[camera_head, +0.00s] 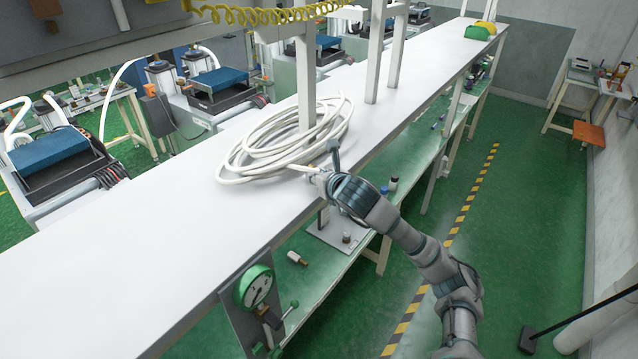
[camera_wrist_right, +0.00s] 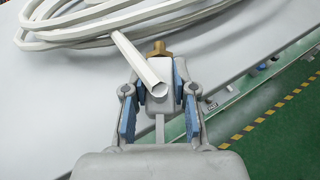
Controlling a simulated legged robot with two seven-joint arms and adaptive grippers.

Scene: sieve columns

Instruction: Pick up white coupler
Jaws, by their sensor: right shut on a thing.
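The white coupler (camera_wrist_right: 180,73), with a brass fitting (camera_wrist_right: 158,48) at its far end, sits between the blue-padded fingers in the right wrist view. My right gripper (camera_wrist_right: 160,105) is shut on it, at the front edge of the long white table. In the head view my right gripper (camera_head: 326,172) hides most of the coupler. The open end of a white hose (camera_wrist_right: 145,72) lies in front of the coupler in the wrist view and covers part of it. My left gripper is not in view.
A coiled white hose (camera_head: 285,140) lies on the white table (camera_head: 150,225) beside the gripper. Table posts (camera_head: 306,75) stand behind the coil. A lower green shelf (camera_head: 312,275) holds small parts. A dial gauge (camera_head: 257,287) hangs at the front edge. The table's near left is clear.

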